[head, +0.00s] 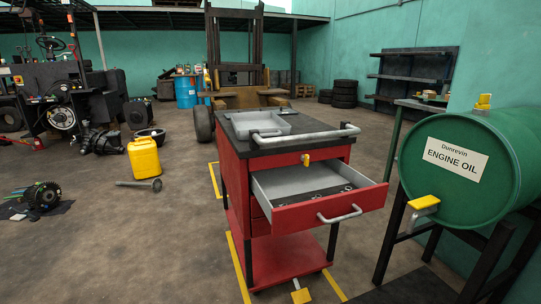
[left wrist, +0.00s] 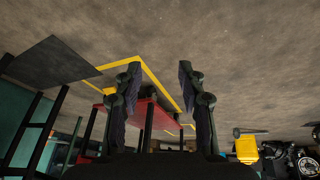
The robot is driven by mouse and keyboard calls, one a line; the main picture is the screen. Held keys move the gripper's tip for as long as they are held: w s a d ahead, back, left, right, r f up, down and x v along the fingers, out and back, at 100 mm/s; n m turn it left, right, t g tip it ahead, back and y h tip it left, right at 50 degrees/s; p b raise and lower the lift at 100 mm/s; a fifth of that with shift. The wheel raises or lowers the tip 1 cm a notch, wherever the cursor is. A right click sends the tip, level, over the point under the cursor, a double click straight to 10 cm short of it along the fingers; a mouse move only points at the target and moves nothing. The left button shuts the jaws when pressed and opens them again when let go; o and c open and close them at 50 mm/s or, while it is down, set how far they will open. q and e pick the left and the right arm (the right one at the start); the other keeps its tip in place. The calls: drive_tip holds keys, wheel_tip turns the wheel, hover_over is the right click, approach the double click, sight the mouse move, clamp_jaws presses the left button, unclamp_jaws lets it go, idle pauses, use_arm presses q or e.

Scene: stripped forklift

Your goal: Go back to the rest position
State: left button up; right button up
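My left gripper (left wrist: 160,78) shows in the left wrist view with its two dark fingers spread apart and nothing between them. That view looks upside down, with the floor at the top. The red tool cart (head: 283,258) stands in the middle of the head view, and part of it shows behind the fingers in the left wrist view (left wrist: 150,115). Its top drawer (head: 335,211) is pulled out and holds dark inserts with small metal items. A grey tray (head: 257,123) lies on the cart's black top. Neither gripper shows in the head view; my right gripper is in no view.
A green engine oil drum (head: 440,150) lies on a dark stand at the right. A yellow canister (head: 144,158) and a metal part (head: 139,184) are on the floor to the left. The stripped forklift (head: 236,65) stands behind the cart.

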use_arm(q)
drive_tip(key=s+a+r+g+y+p, duration=0.1)
drive_tip(key=s+a+p, duration=0.2)
drive_tip(key=s+p, duration=0.6)
drive_tip(key=s+a+r+g+y+p, duration=0.1)
drive_tip(key=s+a+p, duration=0.3)
drive_tip(key=s+p, duration=0.5)
drive_tip(key=g+p, duration=0.1)
drive_tip(key=p, duration=0.9)
drive_tip(key=shift+s+a, duration=0.15)
drive_tip(key=shift+s, duration=0.05)
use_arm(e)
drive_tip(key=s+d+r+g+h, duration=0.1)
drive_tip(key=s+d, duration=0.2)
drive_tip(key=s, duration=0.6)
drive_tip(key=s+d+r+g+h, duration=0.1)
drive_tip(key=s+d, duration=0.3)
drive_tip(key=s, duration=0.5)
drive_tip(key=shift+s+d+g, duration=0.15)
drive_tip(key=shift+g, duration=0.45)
use_arm(q)
drive_tip(key=shift+w, duration=0.1)
